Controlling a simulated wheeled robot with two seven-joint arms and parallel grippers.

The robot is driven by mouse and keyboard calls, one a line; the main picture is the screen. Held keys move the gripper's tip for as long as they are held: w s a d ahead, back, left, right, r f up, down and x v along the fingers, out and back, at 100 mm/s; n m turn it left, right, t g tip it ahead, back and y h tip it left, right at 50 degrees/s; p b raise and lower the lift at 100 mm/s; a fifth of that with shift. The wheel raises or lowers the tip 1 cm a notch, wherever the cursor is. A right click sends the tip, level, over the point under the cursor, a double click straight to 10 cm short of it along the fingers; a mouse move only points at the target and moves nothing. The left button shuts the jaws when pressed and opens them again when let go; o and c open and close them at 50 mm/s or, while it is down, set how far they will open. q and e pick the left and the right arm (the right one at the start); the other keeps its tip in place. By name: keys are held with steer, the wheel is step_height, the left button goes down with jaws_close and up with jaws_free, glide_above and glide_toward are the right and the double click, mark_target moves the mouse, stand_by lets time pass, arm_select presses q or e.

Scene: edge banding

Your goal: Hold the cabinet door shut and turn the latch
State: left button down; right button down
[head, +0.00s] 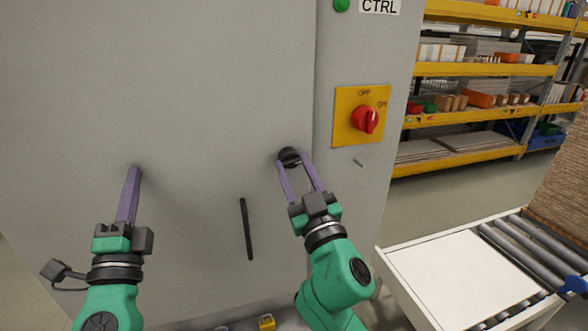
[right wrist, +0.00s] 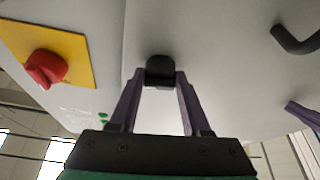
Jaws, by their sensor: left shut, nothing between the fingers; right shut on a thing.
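The grey cabinet door (head: 220,80) fills the left and middle of the head view and looks flush with the frame beside it. A small black latch knob (head: 289,157) sits near the door's right edge; it also shows in the right wrist view (right wrist: 160,71). My right gripper (head: 294,160) is shut on the latch, one purple finger on each side. My left gripper (head: 135,170) is shut and empty, its fingertips at the door surface on the left; whether they press on it is hard to tell. A black bar handle (head: 247,229) stands on the door between the arms.
A red rotary switch (head: 366,119) on a yellow plate (head: 343,135) is right of the latch. A white-topped table (head: 460,280) with rollers (head: 515,250) stands at the lower right. Yellow shelving (head: 480,68) is behind. A small yellow padlock-like item (head: 267,323) is low down.

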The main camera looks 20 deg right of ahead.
steer(key=n+y, duration=0.1)
steer(key=n, duration=0.2)
steer(key=n+g+y, duration=0.1)
steer(key=n+y, duration=0.1)
steer(key=n, duration=0.1)
steer(key=shift+d+r+n, duration=0.1)
steer(key=shift+d+n, duration=0.1)
steer(key=shift+n, duration=0.1)
steer(key=n+y, duration=0.1)
steer(key=n, duration=0.1)
steer(key=n+g, duration=0.1)
steer(key=n, duration=0.1)
steer(key=shift+d+r+n+g+y, duration=0.15)
steer(key=shift+n+g+y, duration=0.15)
steer(key=shift+y, duration=0.1)
steer(key=n, duration=0.2)
steer(key=n+g, duration=0.1)
steer(key=n, duration=0.1)
steer(key=shift+r+g+y, duration=0.2)
steer(key=shift+g+y, duration=0.1)
steer(key=shift+d+r+n+g, duration=0.15)
steer(key=shift+n+g, duration=0.2)
steer(key=shift+n, duration=0.65)
steer(key=shift+a+r+n+g, duration=0.15)
steer(key=shift+n+g, duration=0.2)
steer(key=shift+n, duration=0.65)
steer(key=shift+d, duration=0.1)
steer(key=shift+c, duration=1.8)
jaws_free()
steer(key=shift+f, duration=0.1)
